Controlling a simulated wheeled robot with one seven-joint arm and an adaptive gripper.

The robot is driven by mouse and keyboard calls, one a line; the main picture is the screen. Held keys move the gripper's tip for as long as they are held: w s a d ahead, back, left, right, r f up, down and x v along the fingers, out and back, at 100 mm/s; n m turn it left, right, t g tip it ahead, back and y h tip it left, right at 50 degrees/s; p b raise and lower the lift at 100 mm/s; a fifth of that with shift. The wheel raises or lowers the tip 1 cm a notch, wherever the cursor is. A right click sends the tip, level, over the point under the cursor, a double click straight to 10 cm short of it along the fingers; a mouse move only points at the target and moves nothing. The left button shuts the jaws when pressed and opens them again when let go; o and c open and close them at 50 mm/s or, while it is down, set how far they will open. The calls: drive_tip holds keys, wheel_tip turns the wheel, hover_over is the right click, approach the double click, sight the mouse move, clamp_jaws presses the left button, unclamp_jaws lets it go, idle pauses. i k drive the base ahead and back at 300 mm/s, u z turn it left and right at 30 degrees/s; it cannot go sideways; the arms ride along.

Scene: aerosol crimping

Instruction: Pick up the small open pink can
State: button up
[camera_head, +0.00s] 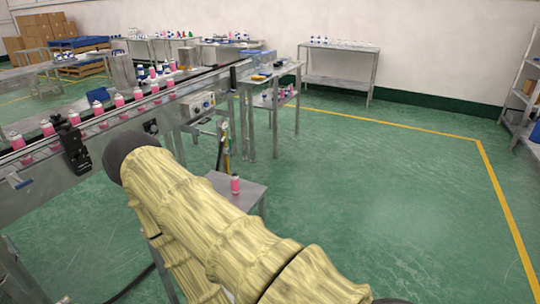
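A small pink can (235,184) stands upright on a small grey metal table (256,197) just right of my arm. Its top looks pale, but it is too small to tell whether it is open. My arm, in a yellowish sleeve, crosses the lower middle of the view and hides the near left part of the table. My gripper is not in view.
A conveyor (110,125) carrying several pink cans runs along the left, with a control box (197,105) on its side. A metal side table (270,75) stands behind. The green floor (400,200) at right is clear. A shelf (525,100) stands far right.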

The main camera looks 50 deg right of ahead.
sight(235, 180)
drive_tip(key=z, duration=1.35)
drive_tip(key=k, duration=1)
drive_tip(key=u, duration=1.25)
drive_tip(key=i, duration=1.85)
drive_tip(key=z, duration=1.15)
